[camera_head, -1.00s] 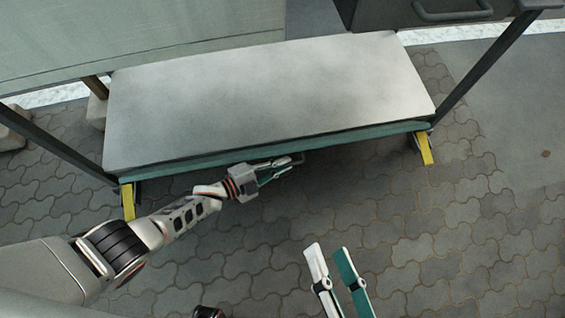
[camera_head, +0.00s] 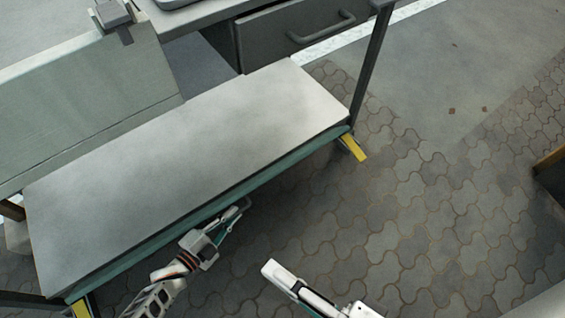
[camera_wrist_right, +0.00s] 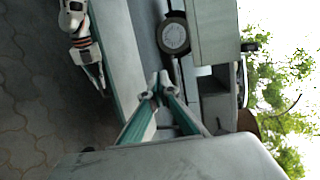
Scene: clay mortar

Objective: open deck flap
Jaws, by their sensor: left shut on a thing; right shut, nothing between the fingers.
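The deck flap (camera_head: 180,165) is a long pale grey panel with a green front edge, lying out flat in the head view. My left gripper (camera_head: 234,215) is at the middle of that front edge, shut on what looks like a small bar handle (camera_head: 247,203). The fingers hide most of the grip. In the right wrist view the left gripper (camera_wrist_right: 99,78) also shows beside the flap's edge (camera_wrist_right: 122,60). My right gripper (camera_head: 274,271) is shut and empty, in front of the flap and apart from it; its fingertips (camera_wrist_right: 160,84) meet in the right wrist view.
Yellow pieces (camera_head: 352,147) and dark posts (camera_head: 371,62) stand at the flap's ends. Behind it are a grey-green panel (camera_head: 85,105) and a dark drawer with a bar handle (camera_head: 322,30). Paved ground (camera_head: 400,220) to the right is largely clear.

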